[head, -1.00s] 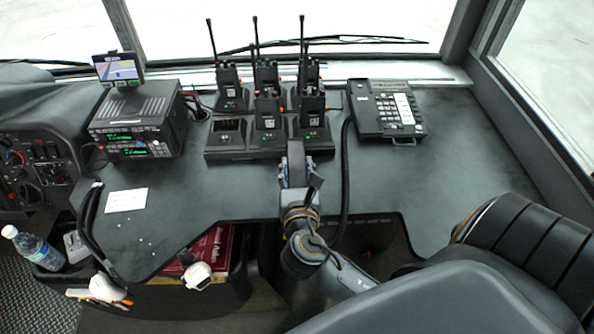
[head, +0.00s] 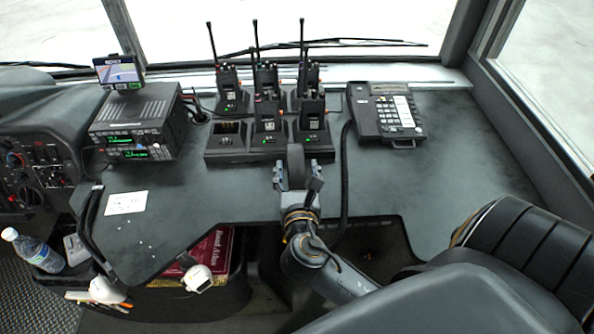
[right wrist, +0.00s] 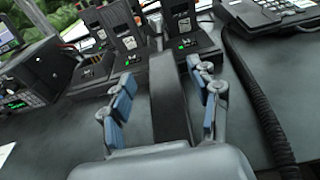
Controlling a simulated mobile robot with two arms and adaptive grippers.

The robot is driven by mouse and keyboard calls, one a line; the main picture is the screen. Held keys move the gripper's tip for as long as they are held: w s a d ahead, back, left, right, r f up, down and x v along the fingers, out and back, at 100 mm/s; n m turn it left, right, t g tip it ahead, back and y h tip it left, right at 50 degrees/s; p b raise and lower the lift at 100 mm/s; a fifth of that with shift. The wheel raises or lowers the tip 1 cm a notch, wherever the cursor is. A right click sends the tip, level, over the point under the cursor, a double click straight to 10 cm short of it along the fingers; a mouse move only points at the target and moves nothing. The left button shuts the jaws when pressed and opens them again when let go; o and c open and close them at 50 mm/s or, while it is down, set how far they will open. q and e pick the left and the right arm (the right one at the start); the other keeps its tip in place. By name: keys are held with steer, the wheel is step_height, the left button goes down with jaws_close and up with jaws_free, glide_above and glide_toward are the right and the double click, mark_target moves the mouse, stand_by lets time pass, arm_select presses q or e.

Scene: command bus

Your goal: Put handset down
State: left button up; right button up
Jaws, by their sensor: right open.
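The dark handset (head: 296,163) is long and narrow, at the desk's front middle just before the radio charger. In the right wrist view the handset (right wrist: 170,95) runs between my fingers, with its far end close to the charger. My right gripper (head: 299,176) is open around it. In the wrist view the blue-padded fingers of the gripper (right wrist: 164,80) stand apart on both sides, with gaps to the handset. Whether the handset rests fully on the desk, I cannot tell. The phone base (head: 385,112) sits to the right with its cradle side bare. My left gripper is out of view.
Several two-way radios stand in the charger (head: 226,142), antennas up. A black cord (head: 345,165) hangs from the phone base over the desk edge. A radio unit (head: 138,120) stands at left. The desk (head: 460,170) is clear at right. A seat (head: 530,250) fills the lower right.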

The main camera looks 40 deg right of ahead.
steer(key=b+v, duration=0.1)
steer(key=v, duration=1.1)
